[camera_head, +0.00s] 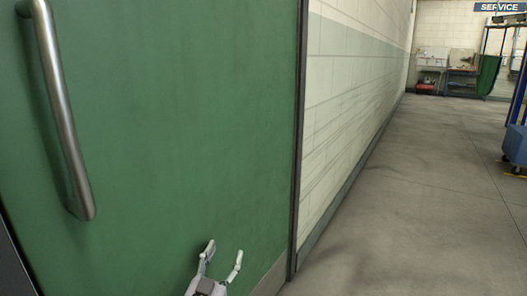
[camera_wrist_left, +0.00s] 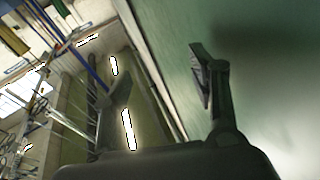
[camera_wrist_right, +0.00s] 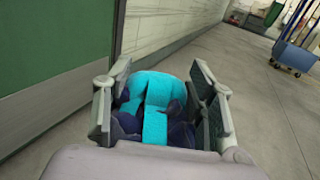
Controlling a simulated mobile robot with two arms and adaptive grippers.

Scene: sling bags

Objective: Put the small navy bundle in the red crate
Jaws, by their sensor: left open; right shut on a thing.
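The small navy bundle (camera_wrist_right: 180,131) shows in the right wrist view, dark navy with broad turquoise bands across it. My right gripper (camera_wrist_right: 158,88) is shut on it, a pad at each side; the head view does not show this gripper. My left gripper (camera_head: 225,248) is open and empty in front of the green door, low in the head view. Its spread fingers also show in the left wrist view (camera_wrist_left: 160,80). A small red thing (camera_head: 426,86) lies low at the far end of the corridor; it is too small to tell whether it is the red crate.
The green door (camera_head: 190,120) with a steel bar handle (camera_head: 65,110) fills the left side. A pale block wall (camera_head: 345,90) runs beyond it. A blue wheeled cart (camera_head: 516,145) stands at the right. A bench (camera_head: 461,78) is at the far end. The grey floor between is clear.

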